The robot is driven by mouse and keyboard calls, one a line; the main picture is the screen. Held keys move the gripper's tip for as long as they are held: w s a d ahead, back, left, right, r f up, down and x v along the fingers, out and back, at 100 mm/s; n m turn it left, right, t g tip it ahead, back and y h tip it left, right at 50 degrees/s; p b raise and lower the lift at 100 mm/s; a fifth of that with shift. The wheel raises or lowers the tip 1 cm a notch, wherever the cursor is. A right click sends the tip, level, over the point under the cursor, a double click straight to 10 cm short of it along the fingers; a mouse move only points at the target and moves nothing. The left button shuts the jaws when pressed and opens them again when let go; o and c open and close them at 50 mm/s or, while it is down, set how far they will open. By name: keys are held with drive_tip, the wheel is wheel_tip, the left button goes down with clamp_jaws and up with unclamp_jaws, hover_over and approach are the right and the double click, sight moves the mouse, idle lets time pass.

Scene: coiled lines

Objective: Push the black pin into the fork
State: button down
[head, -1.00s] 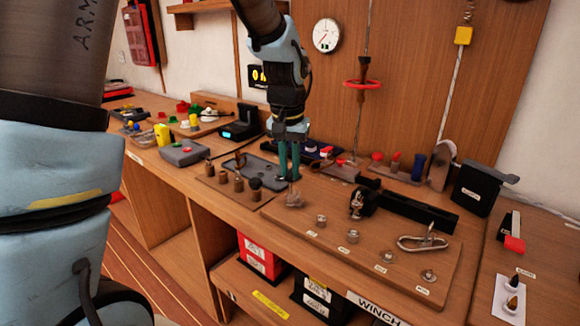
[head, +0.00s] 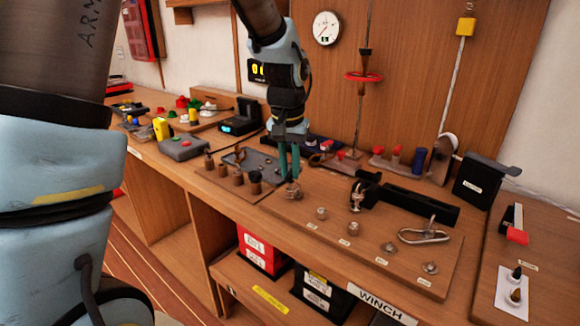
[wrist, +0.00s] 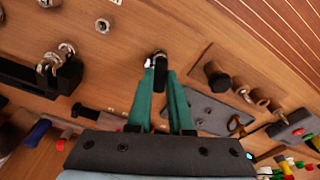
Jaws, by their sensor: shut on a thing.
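My gripper (head: 290,178) points down over the middle of the bench, at the left end of the winch board. In the wrist view my gripper (wrist: 160,70) has its green fingers closed on a small dark pin (wrist: 160,68), the black pin. The small metal fork (head: 293,192) stands on the board right at the fingertips in the head view. In the wrist view a bit of grey metal, likely the fork (wrist: 158,54), shows just beyond the tips. The fingers hide most of the pin, and I cannot tell how far it sits in the fork.
A grey tray (head: 240,158) and a board with several brown pegs (head: 238,178) lie left of my gripper. Several metal studs (head: 353,228) and a carabiner (head: 423,236) are on the winch board to the right. A black rail (head: 420,205) lies behind them.

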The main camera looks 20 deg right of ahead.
drive_tip(key=shift+f+b, duration=0.45)
drive_tip(key=shift+f, duration=0.35)
drive_tip(key=shift+c, duration=2.1)
unclamp_jaws()
drive_tip(key=shift+r, duration=0.1)
wheel_tip(320, 180, up, 5)
drive_tip(key=p, duration=0.4)
